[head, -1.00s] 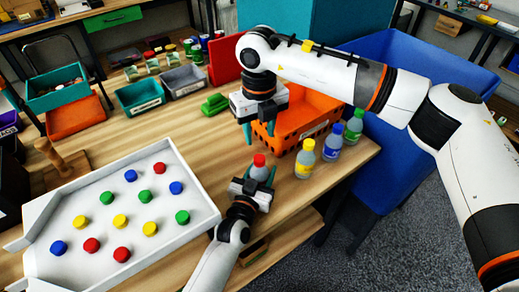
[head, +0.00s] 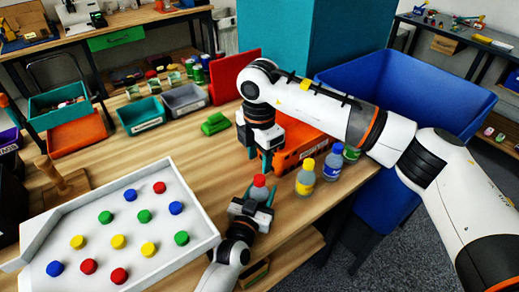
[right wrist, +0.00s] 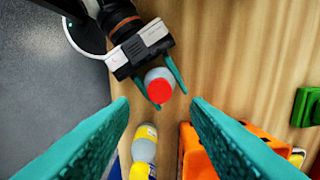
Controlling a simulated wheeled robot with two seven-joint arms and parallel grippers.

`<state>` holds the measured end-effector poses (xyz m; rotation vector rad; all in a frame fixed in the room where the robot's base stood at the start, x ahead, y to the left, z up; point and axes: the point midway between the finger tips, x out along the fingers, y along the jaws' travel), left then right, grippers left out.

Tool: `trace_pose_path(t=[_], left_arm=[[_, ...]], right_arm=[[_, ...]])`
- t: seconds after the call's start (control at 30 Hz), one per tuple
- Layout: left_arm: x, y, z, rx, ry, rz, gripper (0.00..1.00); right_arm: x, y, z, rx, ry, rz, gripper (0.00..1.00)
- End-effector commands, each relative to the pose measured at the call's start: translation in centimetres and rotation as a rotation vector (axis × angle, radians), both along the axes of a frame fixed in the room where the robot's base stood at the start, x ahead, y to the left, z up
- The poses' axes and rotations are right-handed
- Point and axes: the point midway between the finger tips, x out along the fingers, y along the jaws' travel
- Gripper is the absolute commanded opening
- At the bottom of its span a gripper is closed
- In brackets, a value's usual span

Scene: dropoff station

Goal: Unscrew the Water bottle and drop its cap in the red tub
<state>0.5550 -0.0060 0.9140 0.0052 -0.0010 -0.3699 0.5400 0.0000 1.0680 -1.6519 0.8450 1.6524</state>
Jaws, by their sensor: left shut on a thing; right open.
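A clear bottle with a red cap (head: 259,181) stands upright at the table's front. My left gripper (head: 257,196) is shut around its body, below the cap. The cap also shows from above in the right wrist view (right wrist: 160,91). My right gripper (head: 259,158) points down just above the cap, open and empty. In the right wrist view its fingers (right wrist: 158,103) are spread to either side of the cap and do not touch it. A red upright-sided thing (head: 235,78), perhaps the red tub, stands at the back; its inside is hidden.
Bottles with yellow (head: 305,182), blue (head: 332,165) and green (head: 351,153) caps stand to the right, by an orange bin (head: 290,155). A white tray (head: 208,240) with several coloured caps lies left. A green object (head: 214,124) lies behind. A blue bin (head: 410,95) stands beyond the table.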

Motion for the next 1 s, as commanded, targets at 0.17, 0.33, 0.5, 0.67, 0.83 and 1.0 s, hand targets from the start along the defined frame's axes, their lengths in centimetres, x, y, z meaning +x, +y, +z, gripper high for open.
trace_pose_path(t=[0.17, 0.33, 0.5, 0.67, 0.83, 1.0], left_arm=[[0.0, 0.0, 0.0, 0.0, 0.0, 0.0, 0.0], [0.0, 0.0, 0.0, 0.0, 0.0, 0.0, 0.0], [0.0, 0.0, 0.0, 0.0, 0.0, 0.0, 0.0], [0.0, 0.0, 0.0, 0.0, 0.0, 0.0, 0.0], [0.0, 0.0, 0.0, 0.0, 0.0, 0.0, 0.0], [0.0, 0.0, 0.0, 0.0, 0.0, 0.0, 0.0]], right_arm=[[0.0, -0.1, -3.0, -0.002, 0.002, 0.001, 0.43], [0.0, -0.1, -5.1, -0.001, 0.002, 0.001, 0.43], [0.0, 0.0, -6.1, -0.001, 0.001, 0.003, 0.43], [0.0, 0.0, -6.2, 0.0, 0.0, 0.003, 0.43], [0.0, 0.0, -6.2, 0.0, 0.0, 0.003, 0.32], [0.0, 0.0, -6.1, 0.0, 0.0, 0.003, 0.04]])
